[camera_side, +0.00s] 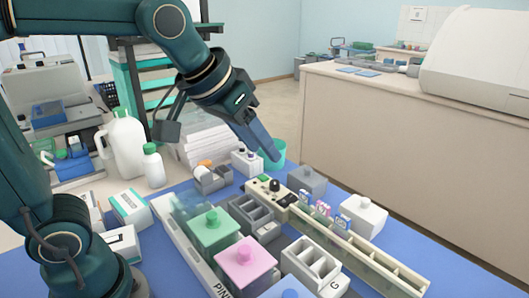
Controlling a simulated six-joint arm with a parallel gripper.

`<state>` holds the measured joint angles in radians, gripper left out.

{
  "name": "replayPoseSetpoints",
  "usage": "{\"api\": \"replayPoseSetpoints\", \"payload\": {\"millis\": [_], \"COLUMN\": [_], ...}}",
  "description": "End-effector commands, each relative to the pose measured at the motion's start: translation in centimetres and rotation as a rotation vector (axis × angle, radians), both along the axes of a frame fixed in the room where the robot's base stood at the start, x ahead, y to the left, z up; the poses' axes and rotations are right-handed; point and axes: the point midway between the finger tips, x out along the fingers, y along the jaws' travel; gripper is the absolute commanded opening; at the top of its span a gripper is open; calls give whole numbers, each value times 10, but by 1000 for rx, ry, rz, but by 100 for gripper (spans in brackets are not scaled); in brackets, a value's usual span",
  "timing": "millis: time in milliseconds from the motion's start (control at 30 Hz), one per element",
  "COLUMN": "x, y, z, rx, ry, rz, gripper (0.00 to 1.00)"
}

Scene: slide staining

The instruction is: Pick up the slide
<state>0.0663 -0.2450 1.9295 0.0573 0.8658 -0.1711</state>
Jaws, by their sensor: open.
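Several small upright slides with coloured labels stand in a row in a long beige rack (392,262). One slide (305,197) has a pinkish label, one (323,208) is in the middle, and one (343,221) has a blue and red label.
A teal cup (274,158) is behind my gripper. White bottles (125,145) stand at left. Blue mat (430,240) is clear at right.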

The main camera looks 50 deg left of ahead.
Motion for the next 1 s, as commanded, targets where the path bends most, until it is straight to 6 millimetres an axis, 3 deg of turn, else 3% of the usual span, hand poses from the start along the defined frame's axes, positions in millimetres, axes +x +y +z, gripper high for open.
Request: {"api": "replayPoseSetpoints", "payload": {"millis": [33, 200, 400, 600, 1000], "x": [17, 64, 99, 102, 116], "y": [-4, -19, -37, -46, -47], "z": [-3, -22, -62, -94, -137], "rx": [0, 3, 16, 30, 32], "ry": [14, 52, 120, 191, 205], "rz": [-5, -17, -45, -68, -72], "gripper": [48, 48, 48, 48, 48]}}
